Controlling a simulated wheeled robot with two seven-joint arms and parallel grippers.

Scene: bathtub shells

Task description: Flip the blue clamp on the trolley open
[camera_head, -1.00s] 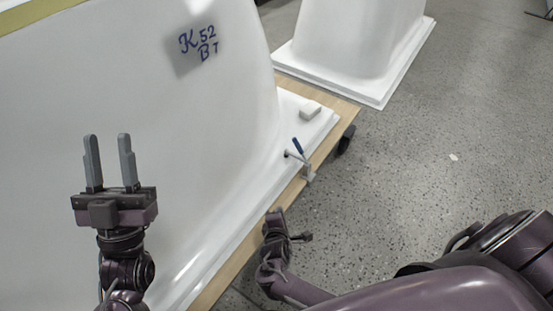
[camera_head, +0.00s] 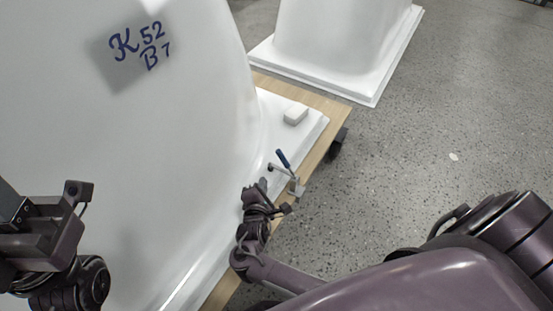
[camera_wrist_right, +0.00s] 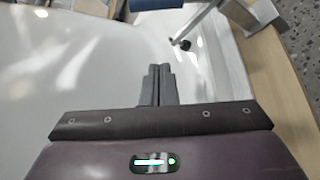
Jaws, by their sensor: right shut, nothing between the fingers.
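The clamp has a blue handle (camera_head: 283,158) that stands up at a tilt on the edge of the trolley (camera_head: 325,150). Its metal bracket (camera_head: 296,188) sits at the wooden edge and its arm reaches over the white rim. In the right wrist view the metal clamp arm (camera_wrist_right: 205,22) and its dark tip show at the top. My right gripper (camera_head: 263,184) is just short of the clamp, apart from it. In the wrist view its fingers (camera_wrist_right: 159,84) are shut and empty. My left gripper (camera_head: 55,215) is cut off at the left edge, its fingers hidden.
A large white tub shell (camera_head: 180,130) marked K 52 B 7 fills the left side. A small white block (camera_head: 296,115) lies on its rim beyond the clamp. A second shell (camera_head: 340,40) stands behind. Speckled floor (camera_head: 440,120) to the right is clear.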

